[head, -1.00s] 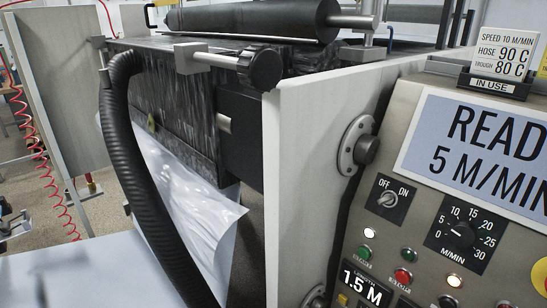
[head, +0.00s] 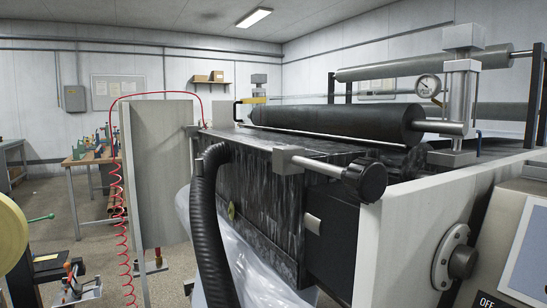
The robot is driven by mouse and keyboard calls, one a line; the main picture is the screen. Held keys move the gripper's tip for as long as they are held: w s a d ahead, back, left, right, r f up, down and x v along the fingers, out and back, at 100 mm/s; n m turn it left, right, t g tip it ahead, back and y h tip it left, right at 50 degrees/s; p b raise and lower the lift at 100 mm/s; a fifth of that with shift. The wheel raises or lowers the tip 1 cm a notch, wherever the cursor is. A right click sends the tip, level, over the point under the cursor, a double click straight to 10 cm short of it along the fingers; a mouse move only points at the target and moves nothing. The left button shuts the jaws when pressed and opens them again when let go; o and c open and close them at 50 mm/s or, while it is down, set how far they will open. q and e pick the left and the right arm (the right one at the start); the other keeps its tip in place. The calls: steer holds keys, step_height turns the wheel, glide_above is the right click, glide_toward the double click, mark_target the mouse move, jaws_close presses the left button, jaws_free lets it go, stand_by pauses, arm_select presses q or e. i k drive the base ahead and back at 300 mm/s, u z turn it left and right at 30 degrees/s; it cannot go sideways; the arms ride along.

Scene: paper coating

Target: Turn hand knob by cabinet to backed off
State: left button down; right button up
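The black hand knob (head: 366,180) sits at the end of a metal rod, which runs from a grey block (head: 287,160) on the front top edge of the dark coating trough (head: 270,190). The knob is just left of the pale side panel (head: 400,225) by the control cabinet (head: 500,240). Nothing touches the knob. Its setting cannot be read from here. Neither of my grippers is in view.
A black corrugated hose (head: 207,220) arches down in front of the trough. A large black roller (head: 340,121) lies above and behind the knob. A red coiled hose (head: 121,230) hangs at the left. The space in front of the knob looks clear.

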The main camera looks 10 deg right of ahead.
mark_target(365, 179)
steer(key=u, duration=0.2)
steer(key=k, duration=0.6)
steer(key=u, duration=0.45)
